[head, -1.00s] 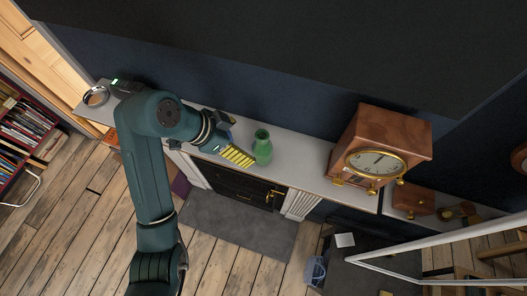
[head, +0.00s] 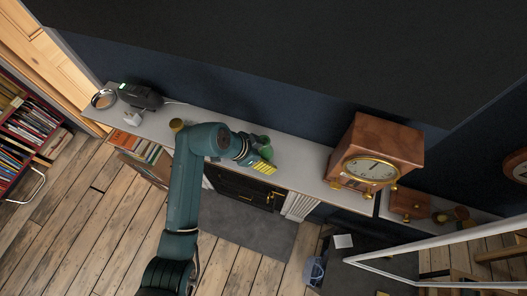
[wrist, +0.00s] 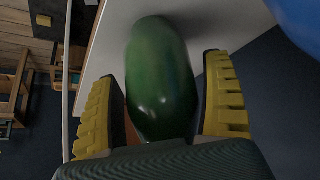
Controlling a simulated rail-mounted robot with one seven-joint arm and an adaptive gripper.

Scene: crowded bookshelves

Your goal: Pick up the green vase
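The green vase (head: 264,141) stands on the white mantel shelf (head: 300,163), mostly hidden behind my gripper (head: 262,166) in the head view. In the wrist view, the vase (wrist: 160,80) lies between the two yellow ridged fingers of my gripper (wrist: 160,112). The fingers are spread apart. A gap shows between the vase and the right finger, and a smaller one beside the left finger. The lower end of the vase in this view is hidden by the gripper body.
A wooden clock (head: 376,152) stands on the shelf to the right. A dark device (head: 140,96), a small white object (head: 132,118) and a round dish (head: 104,99) are at the left end. A blue rounded object (wrist: 298,22) is close by in the wrist view. The shelf between vase and clock is clear.

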